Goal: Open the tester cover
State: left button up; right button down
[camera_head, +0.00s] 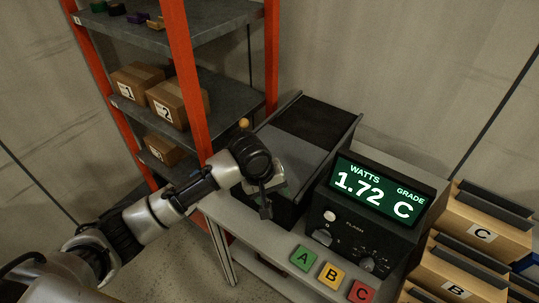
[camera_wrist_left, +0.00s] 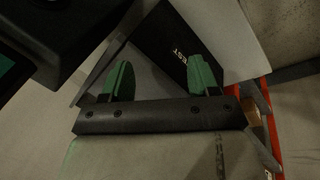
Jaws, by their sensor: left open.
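The tester is a dark box (camera_head: 352,134) beside a display unit (camera_head: 385,190) that reads "WATTS 1.72, GRADE C". Its top has a black panel (camera_head: 310,122) at the back and a grey panel (camera_head: 287,148) nearer the front, between raised side edges. I cannot tell which panel is the cover. My left gripper (camera_head: 265,207) is over the front end of the box and hides part of it. In the left wrist view the green fingers (camera_wrist_left: 160,80) are open with nothing held between them. Beyond them lies the black panel (camera_wrist_left: 178,45) with partly visible lettering "EST". Contact is unclear.
Green A (camera_head: 304,258), yellow B (camera_head: 331,275) and red C (camera_head: 361,292) buttons sit on the bench front. An orange-post shelf (camera_head: 186,75) with cartons stands left, close to my left arm. Wooden bins (camera_head: 480,233) stand at the right.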

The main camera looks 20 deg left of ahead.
pick_arm(q)
jog(key=w+a+r+n+y, duration=0.2)
jog(key=w+a+r+n, duration=0.45)
jog(key=r, duration=0.35)
jog(key=shift+m, duration=0.25)
jog(key=x, duration=0.3)
jog(key=p+x, duration=0.1)
jog(key=x, duration=0.2)
jog(key=d+p+x, duration=0.1)
jog(key=x, duration=0.2)
jog(key=shift+w, duration=0.25)
jog(key=shift+p+x, duration=0.35)
jog(key=shift+x, duration=0.5)
jog(key=shift+c, duration=0.3)
